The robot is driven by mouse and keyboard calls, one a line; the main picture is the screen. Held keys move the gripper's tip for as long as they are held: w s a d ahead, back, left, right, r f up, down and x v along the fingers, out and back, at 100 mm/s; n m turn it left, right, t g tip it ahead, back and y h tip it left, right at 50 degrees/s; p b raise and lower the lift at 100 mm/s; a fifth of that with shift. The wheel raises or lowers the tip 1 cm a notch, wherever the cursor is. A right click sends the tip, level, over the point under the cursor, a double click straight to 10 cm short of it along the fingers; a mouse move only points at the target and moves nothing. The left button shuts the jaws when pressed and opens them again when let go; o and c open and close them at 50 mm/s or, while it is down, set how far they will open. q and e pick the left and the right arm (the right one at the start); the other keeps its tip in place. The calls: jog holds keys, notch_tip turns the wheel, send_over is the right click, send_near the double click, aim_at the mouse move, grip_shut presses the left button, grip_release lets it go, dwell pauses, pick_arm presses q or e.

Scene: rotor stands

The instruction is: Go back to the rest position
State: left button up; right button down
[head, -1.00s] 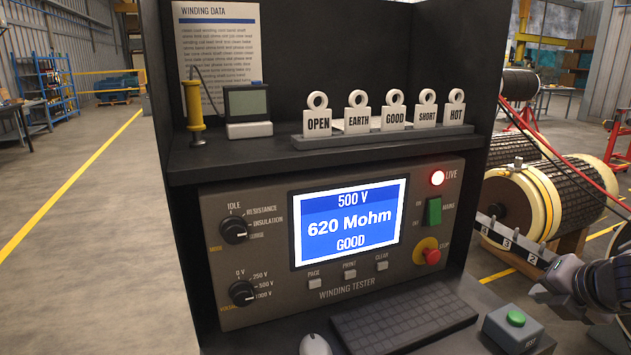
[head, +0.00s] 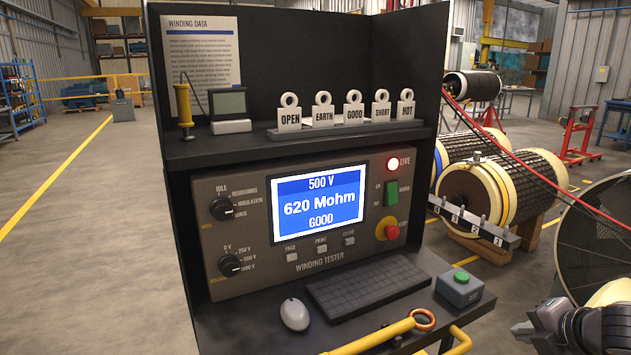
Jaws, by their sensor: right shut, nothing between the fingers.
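My right gripper (head: 562,322) shows at the lower right corner of the head view, dark grey, shut and empty. It is apart from the tester desk, to the right of the grey box with a green button (head: 460,288). My left gripper is out of view. The winding tester (head: 235,290) stands in the middle, its screen (head: 318,204) reading 500 V, 620 Mohm, GOOD.
A keyboard (head: 368,285) and mouse (head: 294,314) lie on the desk. Several tags (head: 353,112) stand on the shelf. A rotor (head: 490,190) and red cables (head: 520,160) are at right. The floor at left is clear.

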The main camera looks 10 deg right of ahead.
jog(key=s+a+f+m+y, duration=0.1)
jog(key=s+a+f+m, duration=0.2)
jog(key=s+f+m, duration=0.35)
jog(key=s+a+f+m+y, duration=0.1)
jog(key=s+a+f+m, duration=0.25)
jog(key=f, duration=0.55)
pick_arm(q)
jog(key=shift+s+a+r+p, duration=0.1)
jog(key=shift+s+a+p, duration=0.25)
jog(key=shift+p, duration=0.3)
pick_arm(e)
jog(key=s+a+f+m, duration=0.1)
jog(key=s+a+m, duration=0.1)
jog(key=a, duration=0.4)
jog(key=s+a+f+m+t, duration=0.1)
jog(key=a+f+m, duration=0.1)
jog(key=a+m, duration=0.2)
jog(key=s+a+f+m, duration=0.1)
jog(key=s+a+m, duration=0.1)
jog(key=a, duration=0.6)
jog(key=shift+s+f+m+y, duration=0.3)
jog(key=shift+s+f+m, duration=0.05)
jog(key=shift+f+m, duration=0.05)
